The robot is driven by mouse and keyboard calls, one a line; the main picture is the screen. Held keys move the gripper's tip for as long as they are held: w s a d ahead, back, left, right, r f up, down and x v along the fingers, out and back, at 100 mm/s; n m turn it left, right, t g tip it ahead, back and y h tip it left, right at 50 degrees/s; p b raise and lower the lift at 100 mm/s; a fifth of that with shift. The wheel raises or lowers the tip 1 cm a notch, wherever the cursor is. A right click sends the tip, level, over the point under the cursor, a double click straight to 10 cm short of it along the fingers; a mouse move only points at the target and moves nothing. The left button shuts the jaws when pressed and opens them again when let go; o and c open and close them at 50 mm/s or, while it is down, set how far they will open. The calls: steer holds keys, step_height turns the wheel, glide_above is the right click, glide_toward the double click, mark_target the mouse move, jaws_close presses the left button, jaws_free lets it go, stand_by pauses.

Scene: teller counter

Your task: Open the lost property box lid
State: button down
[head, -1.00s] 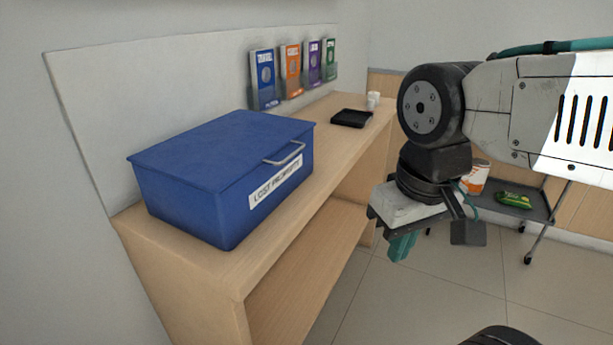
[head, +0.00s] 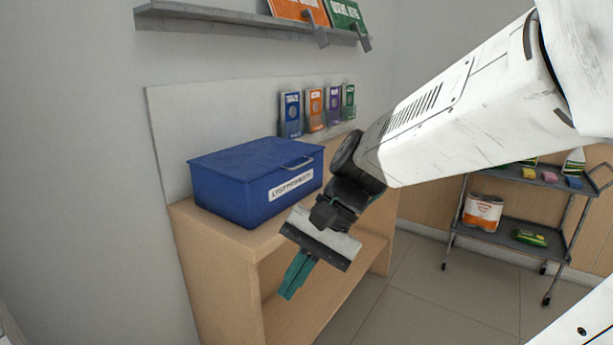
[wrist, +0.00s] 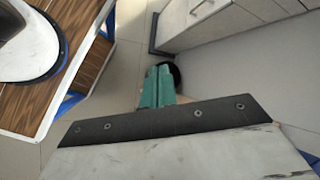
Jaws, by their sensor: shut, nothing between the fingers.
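The blue lost property box (head: 232,205) sits on the wooden counter with its lid (head: 255,157) down. In the wrist view the gripper (wrist: 158,85) shows above the floor, and the box is not in that view.
The wooden counter (head: 220,240) has an open shelf space below. Leaflet holders (head: 316,105) stand on the back panel behind the box. A grey wall shelf (head: 240,22) hangs above. A metal trolley (head: 500,247) with goods stands at right. Floor between is clear.

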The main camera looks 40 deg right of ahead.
steer(key=w+d+m+t+y, duration=0.4)
steer(key=w+m, duration=0.3)
steer(key=w, duration=0.2)
steer(key=w+d+f+m+t+h, duration=0.15)
steer(key=w+d+m+t, duration=0.25)
steer(key=d+m+t, duration=0.55)
steer(key=w+d+m+t+h, duration=0.4)
steer(key=d+m, duration=0.3)
steer(key=d, duration=0.6)
steer(key=w+a+r, duration=0.1)
steer(key=w+r, duration=0.1)
steer(key=w, duration=0.3)
steer(key=w+a+r, duration=0.2)
steer(key=w, duration=0.3)
steer(key=shift+w+r, duration=0.25)
steer(key=shift+w, duration=0.15)
steer(key=shift+r+g, duration=0.1)
steer(key=shift+g, duration=0.15)
